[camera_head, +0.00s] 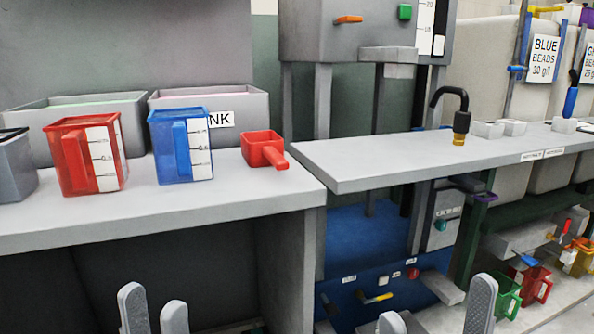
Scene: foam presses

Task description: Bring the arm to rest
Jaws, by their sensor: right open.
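My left gripper (153,300) shows at the bottom edge, left of the middle. Its two grey fingers stand upright with a narrow gap and nothing between them. My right gripper (436,300) shows at the bottom edge, right of the middle. Its fingers are wide apart and empty. Both grippers appear in front of and below the worktop edges, apart from every object. The arms behind the fingers are out of frame.
The left counter (240,205) carries a red measuring jug (72,165), a blue measuring jug (167,148), a small red scoop (262,150) and grey bins (240,104). A grey shelf (370,165) runs right. Coloured jugs (535,287) sit low at right.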

